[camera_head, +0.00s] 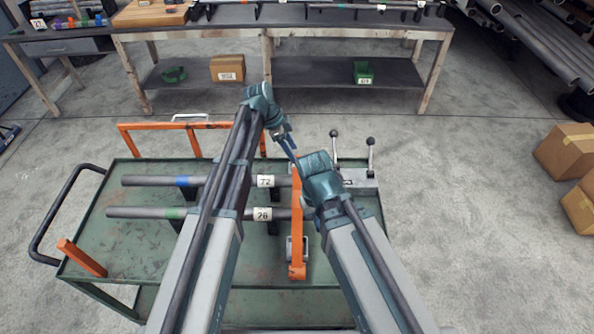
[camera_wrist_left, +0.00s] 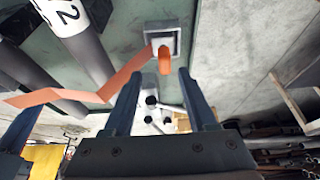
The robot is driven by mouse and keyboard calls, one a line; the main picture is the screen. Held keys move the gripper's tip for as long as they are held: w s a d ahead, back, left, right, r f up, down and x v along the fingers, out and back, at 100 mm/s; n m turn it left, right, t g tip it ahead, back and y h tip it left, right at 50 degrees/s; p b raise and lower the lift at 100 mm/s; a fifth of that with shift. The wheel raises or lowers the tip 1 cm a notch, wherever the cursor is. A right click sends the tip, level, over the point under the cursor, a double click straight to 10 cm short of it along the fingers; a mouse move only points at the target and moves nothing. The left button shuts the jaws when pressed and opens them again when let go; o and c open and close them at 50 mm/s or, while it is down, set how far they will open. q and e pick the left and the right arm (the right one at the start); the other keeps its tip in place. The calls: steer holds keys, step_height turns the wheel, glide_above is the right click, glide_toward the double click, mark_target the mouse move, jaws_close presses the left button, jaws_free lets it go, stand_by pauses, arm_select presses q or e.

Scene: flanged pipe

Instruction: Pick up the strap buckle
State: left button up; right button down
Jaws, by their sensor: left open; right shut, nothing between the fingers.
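The strap buckle (camera_head: 297,248) is a grey metal frame with an orange part, at the near end of an orange strap on the cart. In the left wrist view the buckle (camera_wrist_left: 163,38) shows as a square grey frame with an upright orange tab, beyond and between my fingers. My left gripper (camera_head: 289,147) is open and empty, pointing down over the far part of the cart; its fingers also show in the left wrist view (camera_wrist_left: 158,90). It is apart from the buckle. My right gripper (camera_head: 308,207) is shut and empty beside the strap, its fingertips mostly hidden.
Two grey pipes labelled 72 (camera_head: 264,181) and 28 (camera_head: 262,214) lie across the green cart (camera_head: 130,235), under the strap. A grey box (camera_head: 357,180) with two black-knobbed levers stands at the cart's far right. An orange post (camera_head: 82,258) is at left. A workbench (camera_head: 350,28) stands behind.

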mark_target(297, 157)
arm_select(q)
steer(key=b+x, duration=0.4)
steer(key=x, duration=0.1)
steer(key=shift+w+f+b, duration=0.2)
steer(key=shift+w+b, duration=0.15)
steer(key=shift+b, duration=0.05)
arm_select(e)
step_height(297, 157, down, 5)
arm_select(q)
steer(key=shift+r, duration=0.1)
arm_select(e)
steer(key=shift+r, duration=0.1)
arm_select(q)
jaws_close()
stand_by(0.7)
